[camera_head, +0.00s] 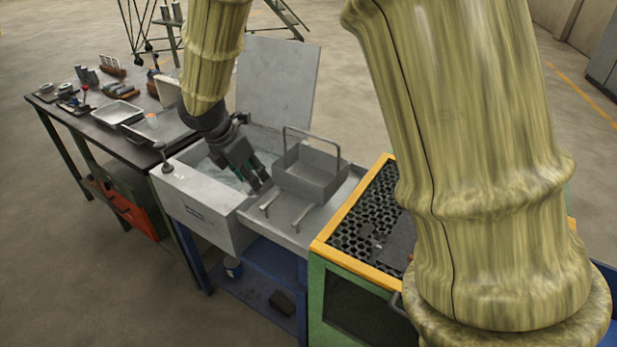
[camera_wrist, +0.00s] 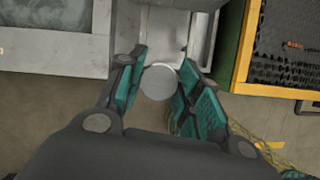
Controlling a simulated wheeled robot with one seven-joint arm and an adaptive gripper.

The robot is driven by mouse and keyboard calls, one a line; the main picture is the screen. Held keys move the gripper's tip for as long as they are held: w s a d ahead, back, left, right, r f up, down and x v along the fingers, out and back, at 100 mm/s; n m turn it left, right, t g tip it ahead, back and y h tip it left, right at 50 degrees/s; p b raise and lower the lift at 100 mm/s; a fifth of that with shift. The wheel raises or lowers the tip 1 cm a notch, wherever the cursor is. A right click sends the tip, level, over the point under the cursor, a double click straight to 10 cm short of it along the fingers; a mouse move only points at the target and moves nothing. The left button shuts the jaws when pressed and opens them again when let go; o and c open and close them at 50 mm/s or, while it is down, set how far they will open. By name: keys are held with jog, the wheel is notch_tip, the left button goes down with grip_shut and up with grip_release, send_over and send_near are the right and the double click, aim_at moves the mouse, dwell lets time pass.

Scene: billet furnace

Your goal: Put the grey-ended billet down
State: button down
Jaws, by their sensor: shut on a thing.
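My gripper (camera_wrist: 160,85) is shut on the billet (camera_wrist: 160,83), whose round grey end faces the wrist camera between the teal finger pads. In the head view my gripper (camera_head: 258,178) points down at the front right of the open grey washing tank (camera_head: 200,203). The billet cannot be made out clearly in the head view. In the wrist view a pale metal surface shows just beyond the billet; I cannot tell whether the billet touches it.
A grey basket (camera_head: 310,172) with a raised handle stands right of my gripper. A green cabinet with a yellow rim and black perforated top (camera_head: 370,215) stands further right. A dark workbench (camera_head: 105,130) with trays and small parts is at left. The tank's raised lid (camera_head: 278,85) stands behind.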

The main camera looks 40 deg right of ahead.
jog(key=w+d+p, duration=0.4)
jog(key=d+p, duration=0.1)
jog(key=d, duration=1.3)
jog(key=shift+w+a+f+p, duration=0.1)
jog(key=shift+a+f+p, duration=0.1)
jog(key=shift+f, duration=1.55)
jog(key=shift+a+f+p, duration=0.1)
jog(key=shift+f+p, duration=0.05)
jog(key=shift+f, duration=1.6)
jog(key=shift+f, duration=0.6)
jog(key=c, duration=1)
grip_release()
jog(key=shift+r, duration=0.6)
jog(key=b+v, duration=0.1)
jog(key=v, duration=1.1)
jog(key=shift+b, duration=0.35)
